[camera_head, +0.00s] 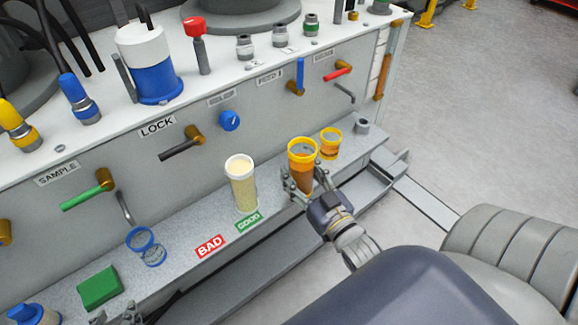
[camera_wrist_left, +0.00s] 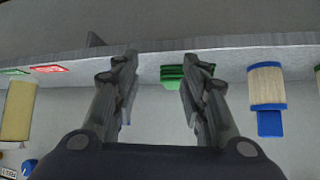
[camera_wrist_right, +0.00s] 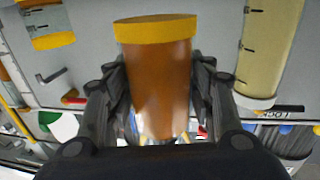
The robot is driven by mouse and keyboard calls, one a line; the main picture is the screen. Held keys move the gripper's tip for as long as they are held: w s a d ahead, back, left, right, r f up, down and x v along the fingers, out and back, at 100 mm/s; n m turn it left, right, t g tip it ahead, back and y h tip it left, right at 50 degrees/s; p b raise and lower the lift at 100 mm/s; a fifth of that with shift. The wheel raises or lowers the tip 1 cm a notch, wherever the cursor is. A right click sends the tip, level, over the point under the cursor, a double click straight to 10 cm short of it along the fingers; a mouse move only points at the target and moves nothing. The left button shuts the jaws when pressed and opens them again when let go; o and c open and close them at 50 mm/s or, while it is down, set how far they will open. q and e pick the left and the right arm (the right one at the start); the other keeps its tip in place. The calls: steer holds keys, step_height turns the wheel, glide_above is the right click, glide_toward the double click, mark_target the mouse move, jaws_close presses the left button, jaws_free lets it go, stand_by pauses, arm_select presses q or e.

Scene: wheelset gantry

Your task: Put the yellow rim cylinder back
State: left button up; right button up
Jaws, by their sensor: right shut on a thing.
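The yellow rim cylinder (camera_head: 303,158) is a clear beaker with brown contents, upright over the right part of the grey shelf (camera_head: 205,218). My right gripper (camera_head: 308,184) is shut on its sides, and the right wrist view shows the cylinder (camera_wrist_right: 157,80) between both fingers (camera_wrist_right: 158,95). I cannot tell whether its base, partly hidden by the gripper, touches the shelf. My left gripper (camera_wrist_left: 160,72) is open and empty in the left wrist view, with a green block (camera_wrist_left: 184,78) beyond its fingertips; only its tips show at the bottom left of the head view.
A smaller yellow-rimmed cup (camera_head: 331,143) stands just right of the held cylinder. A white-rimmed cylinder (camera_head: 242,184) stands left of it, by the GOOD label (camera_head: 247,223) and BAD label (camera_head: 209,246). A blue-rimmed glass (camera_head: 147,246) is farther left. Valve handles project from the panel behind.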

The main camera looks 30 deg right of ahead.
steer(key=w, duration=0.2)
steer(key=w+d+b, duration=0.1)
steer(key=w, duration=0.2)
steer(key=w+d, duration=0.1)
steer(key=w, duration=0.1)
steer(key=shift+w+f, duration=0.35)
steer(key=shift+w, duration=0.05)
step_height(320, 180, down, 3)
steer(key=shift+f+b, duration=0.15)
steer(key=shift+b, duration=1)
arm_select(q)
steer(key=w+d+r+t+h, duration=0.1)
steer(key=w+d+r+t, duration=0.1)
steer(key=r+t, duration=0.3)
steer(key=w+d+r+t+h, duration=0.2)
steer(key=w+r+t, duration=0.2)
steer(key=r, duration=0.7)
steer(key=shift+w+m+t, duration=0.3)
steer(key=shift+w+t, duration=0.1)
steer(key=shift+w, duration=0.25)
arm_select(e)
steer(key=shift+f, duration=0.1)
steer(key=shift+f, duration=0.15)
steer(key=o, duration=1.2)
arm_select(q)
steer(key=shift+r, duration=0.1)
arm_select(e)
steer(key=shift+o, duration=0.6)
